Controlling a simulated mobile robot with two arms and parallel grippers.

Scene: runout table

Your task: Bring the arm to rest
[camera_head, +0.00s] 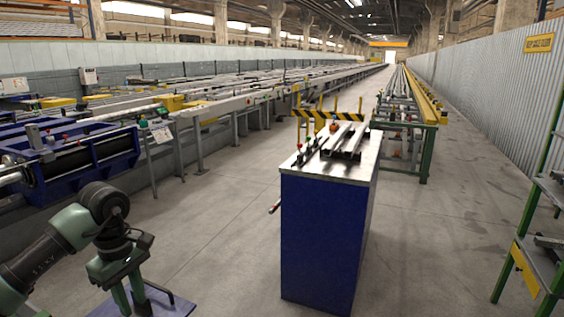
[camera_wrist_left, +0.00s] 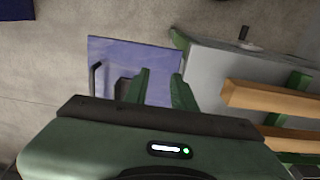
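My left arm comes in from the lower left in the head view. In the left wrist view the two fingers (camera_wrist_left: 162,90) also stand apart and empty, above a flat blue panel (camera_wrist_left: 133,50). No object is held. My right arm and gripper do not show in either view.
A blue cabinet (camera_head: 320,238) with metal profiles (camera_head: 345,140) on its top stands at centre. A blue panel (camera_head: 178,304) with a dark handle lies below my gripper. Wooden bars (camera_wrist_left: 270,98) lie at right in the wrist view. Grey floor (camera_head: 220,220) is clear between.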

